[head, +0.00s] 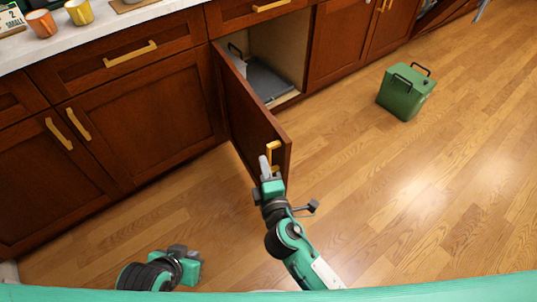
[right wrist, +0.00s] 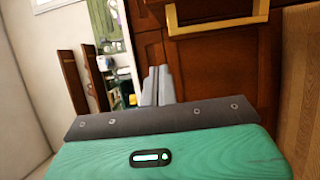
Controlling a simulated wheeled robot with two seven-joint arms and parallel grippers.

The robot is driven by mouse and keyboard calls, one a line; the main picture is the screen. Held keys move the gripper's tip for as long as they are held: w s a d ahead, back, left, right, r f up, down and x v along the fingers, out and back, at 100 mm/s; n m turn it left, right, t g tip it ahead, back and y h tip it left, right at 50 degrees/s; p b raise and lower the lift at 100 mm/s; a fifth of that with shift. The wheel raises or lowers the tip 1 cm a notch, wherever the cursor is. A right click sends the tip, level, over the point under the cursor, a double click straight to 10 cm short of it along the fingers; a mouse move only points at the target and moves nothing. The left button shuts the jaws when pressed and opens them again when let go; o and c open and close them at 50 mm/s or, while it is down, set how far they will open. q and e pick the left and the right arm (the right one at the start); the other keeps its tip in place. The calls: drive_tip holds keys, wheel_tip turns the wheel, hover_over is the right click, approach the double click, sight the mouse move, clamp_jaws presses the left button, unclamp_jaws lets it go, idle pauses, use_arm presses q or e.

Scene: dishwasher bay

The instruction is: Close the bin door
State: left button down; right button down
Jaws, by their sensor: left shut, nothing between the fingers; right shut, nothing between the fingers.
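The bin door (head: 245,105) is a dark red-brown cabinet door, standing wide open from its cabinet opening. Its brass handle (head: 272,149) is near the free edge; a brass handle (right wrist: 216,24) also shows at the upper right of the right wrist view. My right gripper (head: 264,161) is shut and empty, close beside the handle and the door's free end. Its fingers also show in the right wrist view (right wrist: 157,84); I cannot tell whether they touch the door. My left gripper (head: 180,250) is shut and empty, low at the left, away from the door.
The open cabinet (head: 276,50) holds a grey bin (head: 262,80). A green container (head: 406,92) with black handles stands on the wooden floor to the right. Closed cabinets (head: 145,105) line the left under a pale counter (head: 120,22) with cups. Floor between door and container is clear.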

sight(271, 135)
drive_tip(key=w, duration=0.3)
drive_tip(key=w+d, duration=0.1)
drive_tip(key=w, duration=0.6)
drive_tip(key=shift+w+d, duration=0.35)
drive_tip(key=shift+w, duration=0.05)
drive_tip(key=shift+d, duration=0.1)
